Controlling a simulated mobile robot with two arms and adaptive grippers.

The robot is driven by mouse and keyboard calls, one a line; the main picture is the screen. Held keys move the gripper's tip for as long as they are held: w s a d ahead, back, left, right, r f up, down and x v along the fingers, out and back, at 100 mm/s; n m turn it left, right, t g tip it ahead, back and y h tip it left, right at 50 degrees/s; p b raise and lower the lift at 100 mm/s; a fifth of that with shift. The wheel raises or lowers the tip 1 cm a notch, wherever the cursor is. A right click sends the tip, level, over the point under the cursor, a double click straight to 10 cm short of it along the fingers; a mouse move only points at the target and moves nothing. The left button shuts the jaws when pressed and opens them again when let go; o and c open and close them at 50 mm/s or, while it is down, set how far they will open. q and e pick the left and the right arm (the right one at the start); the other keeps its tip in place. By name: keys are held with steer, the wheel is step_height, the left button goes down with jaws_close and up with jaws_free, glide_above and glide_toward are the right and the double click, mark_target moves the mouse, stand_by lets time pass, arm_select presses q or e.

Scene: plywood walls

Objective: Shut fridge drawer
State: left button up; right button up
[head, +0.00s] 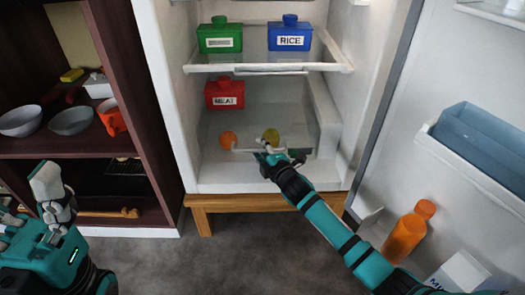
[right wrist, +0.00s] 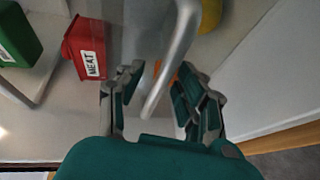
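The fridge (head: 180,110) stands open, with a clear drawer (head: 322,112) in its lower part. The drawer's pale handle bar (head: 243,150) runs across its front, and the bar also shows large in the right wrist view (right wrist: 174,62). How far the drawer is out is hard to tell. My right gripper (head: 272,160) is at the handle, low in the fridge opening. In the right wrist view its fingers (right wrist: 160,98) are spread, with the bar showing between them; contact is unclear.
An orange fruit (head: 228,138) and a yellow-green fruit (head: 270,135) lie behind the handle. A red meat box (head: 224,92) stands further back. The open fridge door (head: 410,165) with an orange bottle (head: 408,232) is on the right. A dark shelf unit (head: 120,60) is left.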

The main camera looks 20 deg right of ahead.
jaws_close()
steer(key=shift+w+d, duration=0.3)
steer(key=shift+w, duration=0.75)
steer(key=shift+w+d, duration=0.25)
steer(key=shift+w, duration=0.75)
